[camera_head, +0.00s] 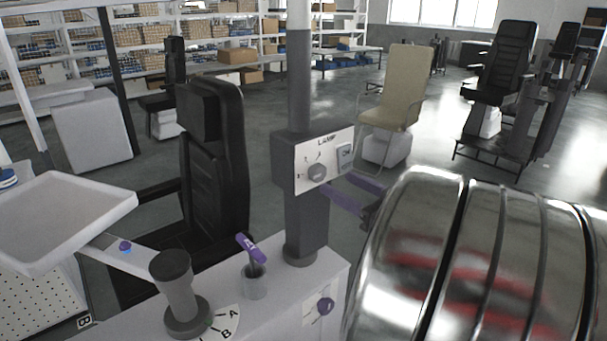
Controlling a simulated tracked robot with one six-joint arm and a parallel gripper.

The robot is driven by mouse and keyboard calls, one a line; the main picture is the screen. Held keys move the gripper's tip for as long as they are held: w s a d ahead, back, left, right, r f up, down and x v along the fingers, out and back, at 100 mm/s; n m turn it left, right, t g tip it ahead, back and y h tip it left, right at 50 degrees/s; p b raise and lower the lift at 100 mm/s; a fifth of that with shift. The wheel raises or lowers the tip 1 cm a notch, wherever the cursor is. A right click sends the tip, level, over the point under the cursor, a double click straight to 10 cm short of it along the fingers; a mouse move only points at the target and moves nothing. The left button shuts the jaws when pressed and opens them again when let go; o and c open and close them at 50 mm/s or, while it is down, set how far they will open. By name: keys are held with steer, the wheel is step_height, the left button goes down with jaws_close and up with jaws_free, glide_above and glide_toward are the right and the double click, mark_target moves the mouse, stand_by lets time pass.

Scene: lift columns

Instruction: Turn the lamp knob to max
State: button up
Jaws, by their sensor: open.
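The lamp knob (317,172) is a round grey dial on a white panel (325,151) marked LAMP, fixed to a dark upright column (299,100). Short dark marks surround the knob; its exact setting is too small to read. My gripper (337,183) is just right of and slightly below the knob, with two purple fingers apart and pointing at the panel. Nothing shows between the fingers. One fingertip is close to the knob's lower right edge; I cannot tell whether it touches. The rear of my gripper is hidden behind my shiny arm.
A blue-grey switch (345,158) sits right of the knob. A black chair (215,160) stands left of the column.

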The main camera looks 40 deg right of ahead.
mark_target(321, 173)
steer(key=shift+w+a, duration=0.1)
steer(key=shift+w, duration=3.1)
steer(key=c, duration=1)
